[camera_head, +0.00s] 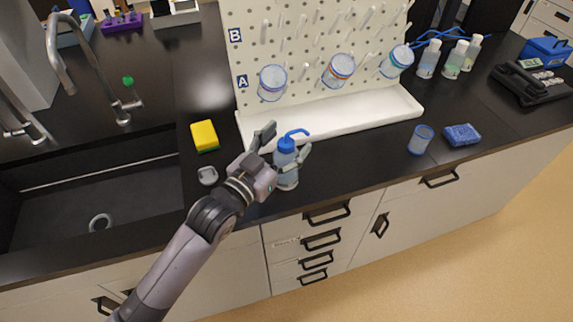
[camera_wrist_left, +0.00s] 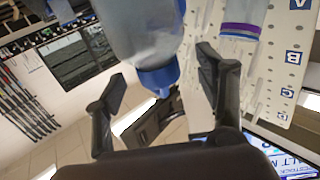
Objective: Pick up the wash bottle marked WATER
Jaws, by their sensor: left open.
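A wash bottle (camera_head: 287,172) with a blue cap and bent blue spout stands upright on the black counter, in front of the white pegboard's tray. Its marking cannot be read. My left gripper (camera_head: 288,140) is open, with one finger on each side of the bottle near its upper part. In the left wrist view the bottle (camera_wrist_left: 146,35) appears inverted, its blue cap lying between the open fingers (camera_wrist_left: 160,75). Whether a finger touches it cannot be told. Several more bottles (camera_head: 453,60), some with blue spouts, stand at the back right. My right gripper is not in view.
A yellow sponge (camera_head: 205,135) and a small pale object (camera_head: 208,175) lie left of the bottle, beside the sink (camera_head: 90,190). The pegboard (camera_head: 300,45) holds several beakers above its tray (camera_head: 335,117). A blue-rimmed beaker (camera_head: 420,140) and blue cloth (camera_head: 462,134) are right.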

